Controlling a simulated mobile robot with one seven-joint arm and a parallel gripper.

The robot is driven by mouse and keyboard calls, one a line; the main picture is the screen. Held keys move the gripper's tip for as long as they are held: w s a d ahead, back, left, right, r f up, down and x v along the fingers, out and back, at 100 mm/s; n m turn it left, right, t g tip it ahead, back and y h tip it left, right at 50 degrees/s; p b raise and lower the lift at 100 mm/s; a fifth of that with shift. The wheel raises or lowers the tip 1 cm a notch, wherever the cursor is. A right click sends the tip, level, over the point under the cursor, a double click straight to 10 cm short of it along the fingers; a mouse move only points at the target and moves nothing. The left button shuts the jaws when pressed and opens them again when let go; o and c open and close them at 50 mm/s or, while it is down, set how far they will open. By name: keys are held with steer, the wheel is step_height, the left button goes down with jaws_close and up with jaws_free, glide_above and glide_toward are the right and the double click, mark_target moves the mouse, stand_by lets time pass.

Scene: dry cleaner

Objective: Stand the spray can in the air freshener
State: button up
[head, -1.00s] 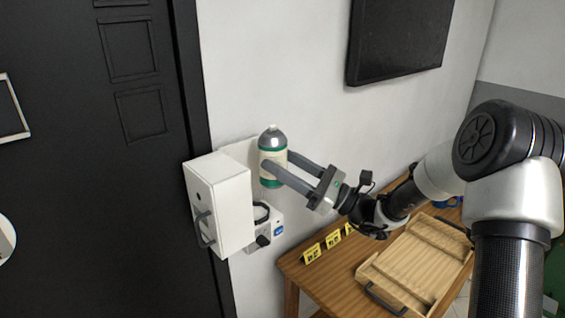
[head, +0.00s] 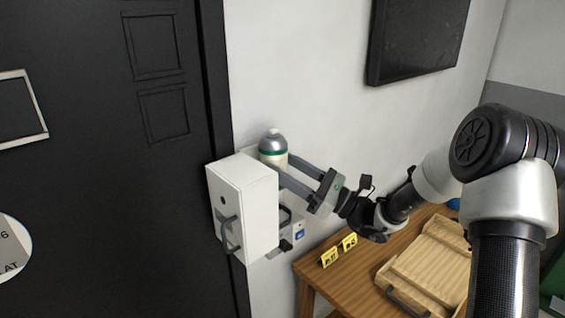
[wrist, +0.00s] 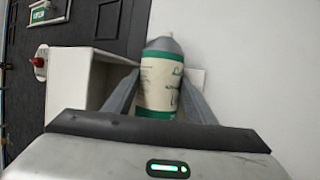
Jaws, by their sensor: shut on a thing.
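The spray can (head: 272,147) has a grey top, a cream label and green bands. My gripper (head: 277,168) is shut on it and holds it upright. In the wrist view the can (wrist: 160,85) stands between the two fingers. The air freshener is a white wall box with its front cover (head: 243,208) swung out, a dark handle on it. In the head view this cover hides the lower part of the can. The holder part (head: 290,232) shows below and to the right of the cover. I cannot tell whether the can touches the holder.
A wooden table (head: 310,275) with a wooden tray (head: 430,265) and yellow number signs (head: 339,251) stands below right. A black door (head: 110,200) is at the left. A dark screen (head: 418,38) hangs on the wall above.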

step_height(320, 180, down, 6)
steer(key=b, duration=0.4)
steer(key=shift+r, duration=0.25)
steer(key=shift+f+b, duration=0.3)
steer(key=shift+f, duration=0.4)
steer(key=shift+d, duration=0.15)
steer(key=shift+f, duration=0.1)
steer(key=shift+f, duration=0.4)
steer(key=shift+f, duration=0.25)
steer(key=shift+f+b, duration=0.5)
steer(key=shift+b, duration=0.05)
